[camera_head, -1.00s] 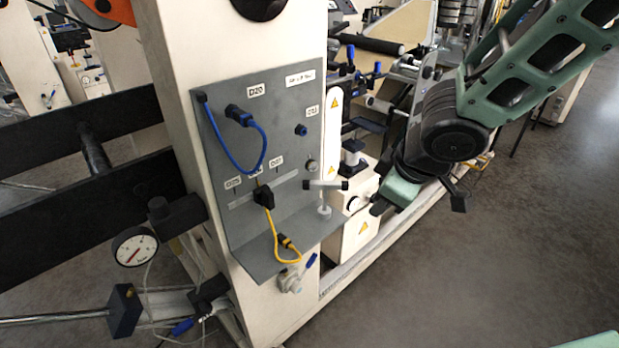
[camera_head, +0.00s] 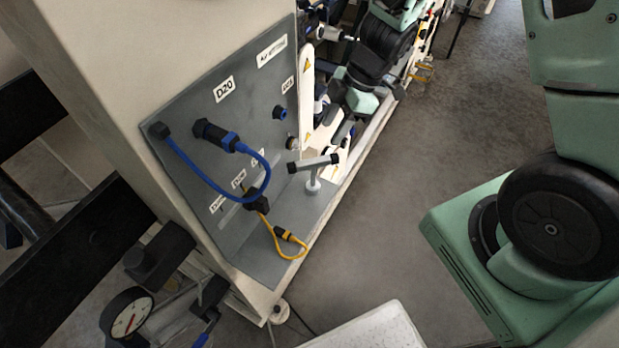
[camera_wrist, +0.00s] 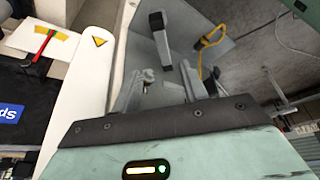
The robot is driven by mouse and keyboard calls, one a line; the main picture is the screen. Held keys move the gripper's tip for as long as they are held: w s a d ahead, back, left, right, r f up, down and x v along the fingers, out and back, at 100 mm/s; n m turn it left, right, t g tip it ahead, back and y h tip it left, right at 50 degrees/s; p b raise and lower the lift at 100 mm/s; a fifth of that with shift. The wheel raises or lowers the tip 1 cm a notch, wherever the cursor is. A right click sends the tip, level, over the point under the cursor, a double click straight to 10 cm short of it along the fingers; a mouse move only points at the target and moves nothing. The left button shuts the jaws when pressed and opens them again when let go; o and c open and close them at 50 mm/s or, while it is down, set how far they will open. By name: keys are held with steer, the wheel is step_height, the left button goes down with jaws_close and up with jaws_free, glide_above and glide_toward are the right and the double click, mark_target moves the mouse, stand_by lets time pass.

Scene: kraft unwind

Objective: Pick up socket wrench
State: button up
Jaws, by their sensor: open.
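The socket wrench (camera_head: 313,163) has a grey T-bar with black ends. It stands upright on the ledge of a grey panel, on a pale base. In the wrist view the wrench (camera_wrist: 162,44) shows just beyond the fingertips, its bar pointing away from me. My gripper (camera_wrist: 164,78) is open and empty, with one finger on each side of the wrench's line. In the head view my gripper (camera_head: 343,132) is behind and right of the wrench, partly hidden by it and by my wrist.
The grey panel (camera_head: 190,95) carries a blue cable (camera_head: 185,178), a yellow cable (camera_head: 290,250) and a blue fitting (camera_head: 280,113). A white upright plate (camera_head: 307,90) stands close to my gripper. A pressure gauge (camera_head: 128,318) is at lower left. The floor (camera_head: 400,190) right of the ledge is clear.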

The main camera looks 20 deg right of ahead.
mark_target(316, 158)
steer(key=b+x, duration=0.2)
steer(key=x, duration=0.6)
steer(key=shift+f+b, duration=0.35)
steer(key=shift+b, duration=0.05)
steer(key=shift+b+x, duration=1.35)
steer(key=shift+x, duration=1.35)
steer(key=shift+s+a, duration=0.1)
steer(key=shift+s, duration=0.1)
steer(key=shift+c, duration=0.3)
jaws_close()
